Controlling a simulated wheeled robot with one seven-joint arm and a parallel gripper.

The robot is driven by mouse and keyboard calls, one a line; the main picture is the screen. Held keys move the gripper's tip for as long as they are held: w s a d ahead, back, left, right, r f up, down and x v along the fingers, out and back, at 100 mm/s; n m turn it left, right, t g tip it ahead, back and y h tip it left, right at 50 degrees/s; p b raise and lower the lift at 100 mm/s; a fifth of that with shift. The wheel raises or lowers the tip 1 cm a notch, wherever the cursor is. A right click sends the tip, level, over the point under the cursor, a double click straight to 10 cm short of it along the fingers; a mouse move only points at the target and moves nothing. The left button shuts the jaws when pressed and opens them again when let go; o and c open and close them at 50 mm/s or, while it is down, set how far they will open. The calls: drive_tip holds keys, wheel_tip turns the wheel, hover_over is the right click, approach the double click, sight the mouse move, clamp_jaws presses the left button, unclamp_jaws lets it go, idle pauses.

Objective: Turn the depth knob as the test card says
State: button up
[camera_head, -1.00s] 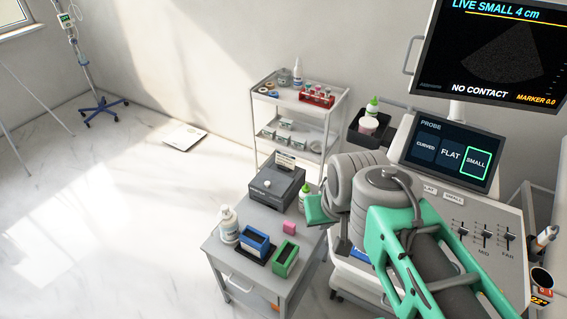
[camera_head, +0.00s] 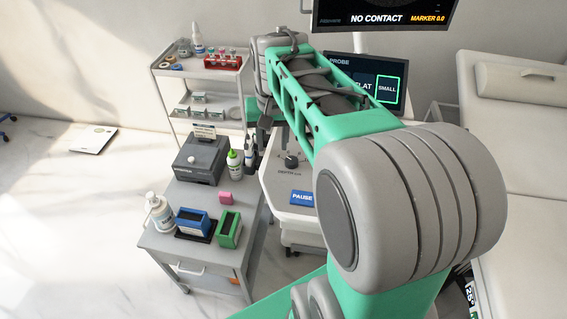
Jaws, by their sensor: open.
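The depth knob (camera_head: 291,161) is a dark round knob on the pale console, with a marked dial around it and a DEPTH label below. Its exact setting is too small to read. A small white card (camera_head: 204,131) stands at the back of the dark grey box on the cart; its print is unreadable, and I cannot tell whether it is the test card. My gripper (camera_head: 262,140) shows only in part as a dark shape below the arm's far end, left of the knob and apart from it in the picture. It is open, with nothing seen in it.
The blue PAUSE button (camera_head: 302,197) is in front of the knob. A grey cart (camera_head: 170,247) at left holds bottles, a blue and a green holder and a pink block. The monitor (camera_head: 385,12) reads NO CONTACT. My arm hides much of the console. An exam couch (camera_head: 515,130) is at right.

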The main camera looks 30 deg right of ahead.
sight(292, 160)
drive_tip(key=o, duration=0.4)
drive_tip(key=w+d+f+m, duration=0.1)
drive_tip(key=d+f, duration=0.1)
drive_tip(key=w+d+f+m+g+b, duration=0.1)
drive_tip(key=w+d+f, duration=0.1)
drive_tip(key=d, duration=0.1)
drive_tip(key=w+d+f+m+b, duration=0.1)
drive_tip(key=d+f, duration=0.1)
drive_tip(key=d, duration=0.1)
drive_tip(key=shift+w+d+f+g, duration=0.1)
drive_tip(key=shift+w+f+g, duration=0.1)
drive_tip(key=shift+g, duration=0.1)
drive_tip(key=shift+c, duration=0.2)
drive_tip(key=shift+d+f, duration=0.1)
drive_tip(key=shift+f, duration=0.05)
wheel_tip(292, 160, down, 7)
drive_tip(key=shift+f+p, duration=0.1)
drive_tip(key=shift+p, duration=0.2)
drive_tip(key=shift+c, duration=0.2)
clamp_jaws()
